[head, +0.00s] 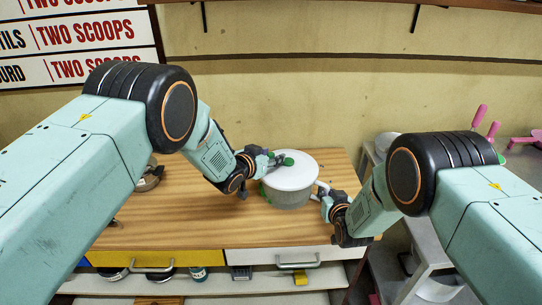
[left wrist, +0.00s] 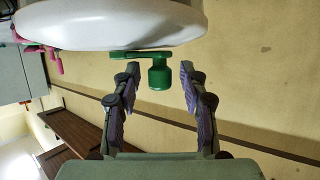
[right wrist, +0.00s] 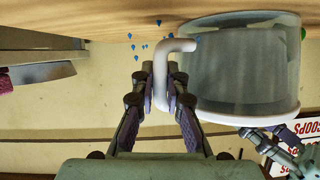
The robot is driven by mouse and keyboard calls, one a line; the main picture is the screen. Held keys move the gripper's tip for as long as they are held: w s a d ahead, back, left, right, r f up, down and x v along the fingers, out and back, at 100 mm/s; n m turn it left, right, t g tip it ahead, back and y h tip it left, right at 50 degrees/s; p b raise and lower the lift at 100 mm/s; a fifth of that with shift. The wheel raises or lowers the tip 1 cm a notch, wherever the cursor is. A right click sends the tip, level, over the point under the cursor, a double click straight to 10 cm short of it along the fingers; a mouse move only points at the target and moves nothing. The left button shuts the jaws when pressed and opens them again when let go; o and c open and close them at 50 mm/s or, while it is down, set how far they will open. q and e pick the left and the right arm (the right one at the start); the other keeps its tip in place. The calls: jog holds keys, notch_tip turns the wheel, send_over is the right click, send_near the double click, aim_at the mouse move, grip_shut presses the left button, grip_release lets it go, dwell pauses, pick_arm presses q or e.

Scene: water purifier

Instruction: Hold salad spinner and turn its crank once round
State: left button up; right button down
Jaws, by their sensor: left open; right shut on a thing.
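The salad spinner stands upright on the wooden table, with a white lid (head: 293,173) and a grey translucent bowl (right wrist: 245,65). Its green crank (head: 288,161) is on the lid; the crank's knob (left wrist: 158,77) lies between my left fingers in the left wrist view. My left gripper (head: 275,160) is open, with gaps visible on both sides of the knob. My right gripper (head: 325,196) is shut on the white side handle (right wrist: 182,46) of the spinner. The right wrist view shows the handle's bent end between the right fingers (right wrist: 162,82).
The wooden table (head: 170,220) has clear room left of the spinner. A pot-like item (head: 149,178) sits partly behind my left arm. Drawers (head: 280,257) are below the tabletop. A grey shelf unit (head: 425,250) stands at the right. Small blue specks (right wrist: 144,46) show near the handle.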

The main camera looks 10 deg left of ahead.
pick_arm(q)
jog(key=shift+w, duration=0.1)
jog(key=shift+c, duration=0.5)
grip_shut()
